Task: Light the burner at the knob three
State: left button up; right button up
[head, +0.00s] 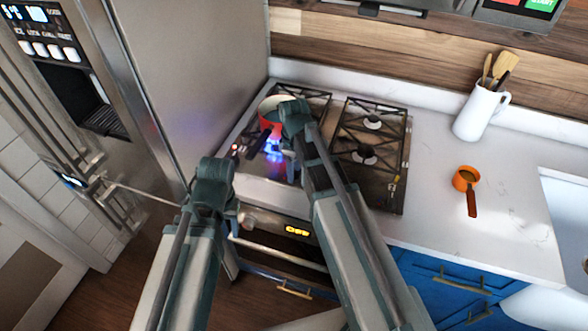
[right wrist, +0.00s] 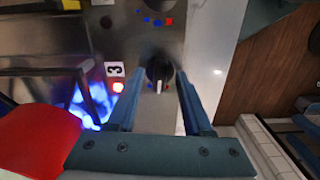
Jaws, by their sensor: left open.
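Knob three (right wrist: 160,72) is dark and round with a pale pointer line, beside the white "3" label (right wrist: 115,70) in the right wrist view. A red indicator (right wrist: 118,87) glows by it. Blue flame (right wrist: 92,100) burns at the burner, and its glow also shows in the head view (head: 273,148). My right gripper (right wrist: 160,82) is open, its fingers either side of the knob with small gaps. In the head view my right arm hides the knob. My left gripper (head: 213,172) is open, in front of the stove's left side; its fingertips are hard to make out.
A red pot (head: 270,126) stands by the flame; its red side shows in the wrist view (right wrist: 35,140). The fridge (head: 205,70) closes off the left.

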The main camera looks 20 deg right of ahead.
jog(key=shift+r, duration=0.15)
notch_tip(320, 180, up, 14)
jog(key=p, duration=1.3)
jog(key=shift+f+p, duration=0.25)
jog(key=shift+p, duration=0.15)
jog(key=s+a+f+m+b, duration=0.3)
jog(key=s+a+f+b, duration=0.2)
jog(key=s, duration=0.2)
jog(key=s+a+f+m+h+b, duration=0.1)
jog(key=s+a+f+m+b, duration=0.2)
jog(key=s+a+f+b, duration=0.2)
jog(key=s+f+b, duration=0.1)
jog(key=s, duration=0.2)
jog(key=shift+a, duration=0.35)
